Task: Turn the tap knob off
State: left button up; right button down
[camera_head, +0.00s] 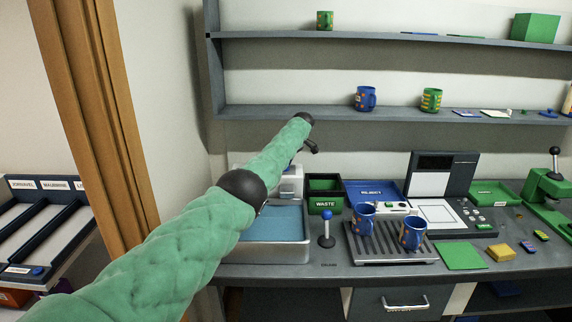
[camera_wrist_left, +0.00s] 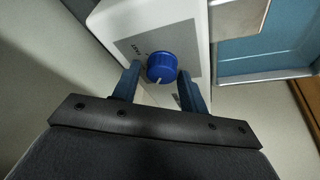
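In the left wrist view the blue tap knob (camera_wrist_left: 162,67) sits on the face of a white box (camera_wrist_left: 190,40). A pale pointer mark shows on the knob's near side. My left gripper (camera_wrist_left: 161,76) is open, with one blue finger on each side of the knob and a small gap showing on both sides. In the head view my green left arm reaches over the sink (camera_head: 262,256) and hides the knob; the white box (camera_head: 291,183) shows in part behind it. My right gripper is not in view.
A green waste bin (camera_head: 324,204) stands right of the white box. A blue-topped lever (camera_head: 326,230) stands by the sink. Two blue mugs, one here (camera_head: 363,218) and one here (camera_head: 412,233), stand on a slatted rack (camera_head: 385,256). Shelves with mugs hang above.

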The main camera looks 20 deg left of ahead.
pick_arm(q)
jog(key=shift+o, duration=0.6)
jog(key=shift+f, duration=0.1)
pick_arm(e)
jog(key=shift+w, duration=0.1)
pick_arm(q)
jog(key=shift+d, duration=0.1)
jog(key=w+b+v, duration=0.1)
jog(key=b+v, duration=0.1)
jog(key=v, duration=0.5)
jog(key=shift+s+r+b, duration=0.35)
jog(key=shift+s+r, duration=0.1)
jog(key=shift+s, duration=0.1)
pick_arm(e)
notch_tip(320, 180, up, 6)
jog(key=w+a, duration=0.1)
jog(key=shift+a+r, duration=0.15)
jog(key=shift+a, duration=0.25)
